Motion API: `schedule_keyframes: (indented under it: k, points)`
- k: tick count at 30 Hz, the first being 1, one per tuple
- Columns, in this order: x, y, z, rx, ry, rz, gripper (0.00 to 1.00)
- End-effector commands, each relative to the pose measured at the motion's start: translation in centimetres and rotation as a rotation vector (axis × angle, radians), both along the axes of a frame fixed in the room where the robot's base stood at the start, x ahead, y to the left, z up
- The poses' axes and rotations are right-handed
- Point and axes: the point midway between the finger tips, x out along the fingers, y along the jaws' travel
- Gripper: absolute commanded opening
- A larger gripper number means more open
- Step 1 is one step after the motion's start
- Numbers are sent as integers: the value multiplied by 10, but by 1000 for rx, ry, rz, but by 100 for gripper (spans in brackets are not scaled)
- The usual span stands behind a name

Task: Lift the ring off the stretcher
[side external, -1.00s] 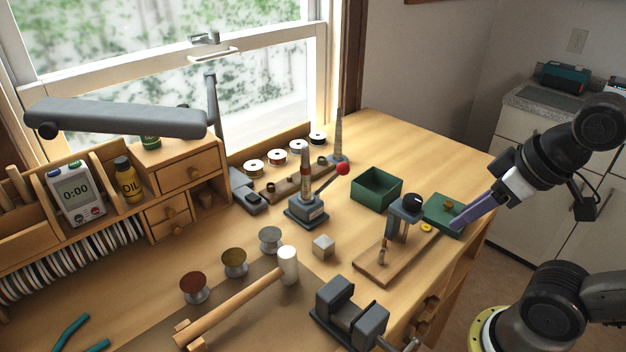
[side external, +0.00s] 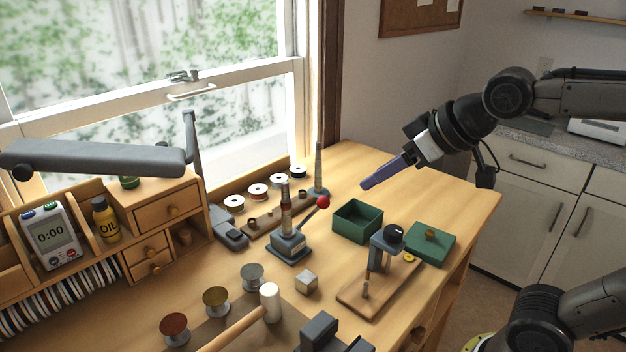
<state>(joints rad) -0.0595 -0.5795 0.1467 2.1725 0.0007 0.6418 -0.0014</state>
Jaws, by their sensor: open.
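The stretcher (side external: 291,248) stands on the bench in the side view. It has a grey block base, an upright tapered post (side external: 286,200) and a lever with a red knob (side external: 323,202). The post shows reddish-brown and pale bands, but I cannot clearly make out the ring among them. My gripper (side external: 366,186) has long purple fingers pointing down and left. It is open and empty in the air, up and to the right of the stretcher, apart from it. The gap between the fingers is hard to see from this side.
An open green box (side external: 357,222) stands right of the stretcher, with its green lid (side external: 430,246) farther right. A tapered mandrel (side external: 318,170) stands behind. A post fixture (side external: 386,250) on a wooden board, a metal cube (side external: 306,282) and a hammer (side external: 270,300) are in front.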

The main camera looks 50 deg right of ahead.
Motion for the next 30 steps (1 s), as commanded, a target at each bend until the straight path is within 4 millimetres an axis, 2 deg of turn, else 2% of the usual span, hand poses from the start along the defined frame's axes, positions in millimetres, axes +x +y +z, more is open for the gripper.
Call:
schedule_keyframes:
  k: [1, 3, 7, 12, 17, 30]
  points:
    - [27, 9, 4, 1, -11, 25, 52]
    - [58, 22, 5, 2, -21, 53, 52]
    - [90, 41, -7, 0, 0, 93, 52]
    - [96, 51, -23, -5, 41, 115, 52]
    - [100, 51, -29, -5, 42, 115, 52]
    - [125, 55, -59, -5, 43, 114, 52]
